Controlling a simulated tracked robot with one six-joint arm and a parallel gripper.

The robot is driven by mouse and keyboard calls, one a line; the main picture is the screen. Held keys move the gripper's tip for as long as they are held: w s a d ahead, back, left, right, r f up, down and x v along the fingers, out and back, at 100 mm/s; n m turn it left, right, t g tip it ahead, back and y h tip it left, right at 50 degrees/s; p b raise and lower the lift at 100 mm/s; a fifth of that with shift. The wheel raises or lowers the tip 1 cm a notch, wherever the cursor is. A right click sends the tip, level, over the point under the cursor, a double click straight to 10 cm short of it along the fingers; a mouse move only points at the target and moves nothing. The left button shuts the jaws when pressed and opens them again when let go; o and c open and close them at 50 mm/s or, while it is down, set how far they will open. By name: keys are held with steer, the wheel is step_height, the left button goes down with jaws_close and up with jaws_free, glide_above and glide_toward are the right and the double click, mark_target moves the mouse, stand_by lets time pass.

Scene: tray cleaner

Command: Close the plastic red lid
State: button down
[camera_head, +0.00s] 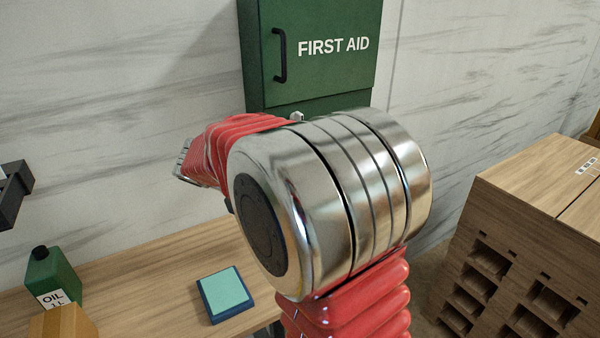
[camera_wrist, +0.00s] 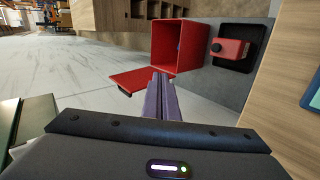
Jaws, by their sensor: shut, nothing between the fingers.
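In the wrist view a red box (camera_wrist: 181,28) stands open, its hollow inside facing my camera. Its flat red lid (camera_wrist: 138,79) sticks out to the left of the box's lower edge, swung open, with a small dark piece at its outer end. My gripper (camera_wrist: 160,78) is shut and empty. Its fingertips appear over the lid's right part, near the box's lower left corner; I cannot tell whether they touch. In the head view my arm blocks the middle, and neither the box nor the lid shows.
A red device (camera_wrist: 229,50) with a black knob is beside the box. In the head view a green first aid cabinet (camera_head: 320,55) hangs on the wall. A green oil bottle (camera_head: 50,275) and a blue-teal pad (camera_head: 224,293) are on the wooden table (camera_head: 160,260). A wooden crate stands at right.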

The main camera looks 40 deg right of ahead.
steer(key=w+d+f+h, duration=0.3)
steer(key=w+d+h, duration=0.1)
steer(key=w, duration=0.3)
steer(key=w+d+f+g+h, duration=0.1)
steer(key=w+d+f+h, duration=0.3)
steer(key=w+d, duration=0.2)
steer(key=shift+w+d+f+m, duration=0.3)
steer(key=shift+w+m, duration=0.1)
steer(key=shift+w, duration=0.85)
steer(key=s+d, duration=0.1)
steer(key=d, duration=0.9)
steer(key=shift+s, duration=0.3)
